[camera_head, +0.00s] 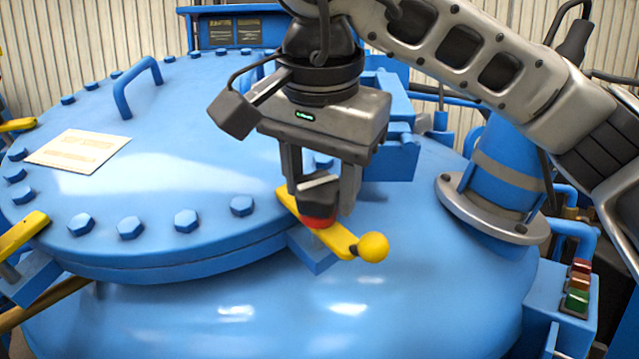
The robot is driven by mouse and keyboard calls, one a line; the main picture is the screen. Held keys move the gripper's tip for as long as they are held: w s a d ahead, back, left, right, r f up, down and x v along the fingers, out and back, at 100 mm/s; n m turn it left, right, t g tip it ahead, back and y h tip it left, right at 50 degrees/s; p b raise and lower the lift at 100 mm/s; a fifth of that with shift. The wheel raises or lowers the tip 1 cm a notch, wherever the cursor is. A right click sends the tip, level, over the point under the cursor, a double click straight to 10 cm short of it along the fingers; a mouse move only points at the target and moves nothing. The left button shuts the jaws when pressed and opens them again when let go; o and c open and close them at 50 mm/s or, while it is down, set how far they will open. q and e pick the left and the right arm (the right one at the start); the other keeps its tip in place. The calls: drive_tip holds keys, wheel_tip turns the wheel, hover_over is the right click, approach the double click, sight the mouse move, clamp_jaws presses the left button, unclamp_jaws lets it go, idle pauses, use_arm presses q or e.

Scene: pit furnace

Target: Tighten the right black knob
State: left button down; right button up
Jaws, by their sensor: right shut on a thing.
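The right black knob (319,193) has a red lower part and sits over a yellow bar (335,239) with a yellow ball end, at the front right edge of the blue furnace lid (200,110). My right gripper (320,197) comes down from above and is shut on the knob, one finger on each side. The fingers hide part of the knob. I cannot tell how tight the knob is. My left gripper is not in view.
Hex bolts (186,221) ring the lid, and a blue handle (137,86) rises from it. Other yellow bars (22,235) are at the left edge. A flanged blue pipe (505,175) stands at right, above a button box (575,290).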

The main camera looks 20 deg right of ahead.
drive_tip(key=m, duration=0.4)
drive_tip(key=shift+d+m, duration=0.1)
drive_tip(key=shift+m, duration=0.2)
drive_tip(key=m+b, duration=0.1)
drive_tip(key=m, duration=0.2)
drive_tip(key=shift+s+m, duration=0.1)
drive_tip(key=shift+m, duration=0.2)
drive_tip(key=m+b, duration=0.1)
drive_tip(key=m, duration=0.3)
drive_tip(key=shift+s+f, duration=0.1)
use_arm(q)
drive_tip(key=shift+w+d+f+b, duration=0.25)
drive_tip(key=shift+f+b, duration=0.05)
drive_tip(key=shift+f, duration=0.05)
use_arm(e)
drive_tip(key=shift+m, duration=1.4)
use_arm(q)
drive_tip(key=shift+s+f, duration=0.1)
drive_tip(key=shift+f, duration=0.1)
use_arm(e)
drive_tip(key=o, duration=1)
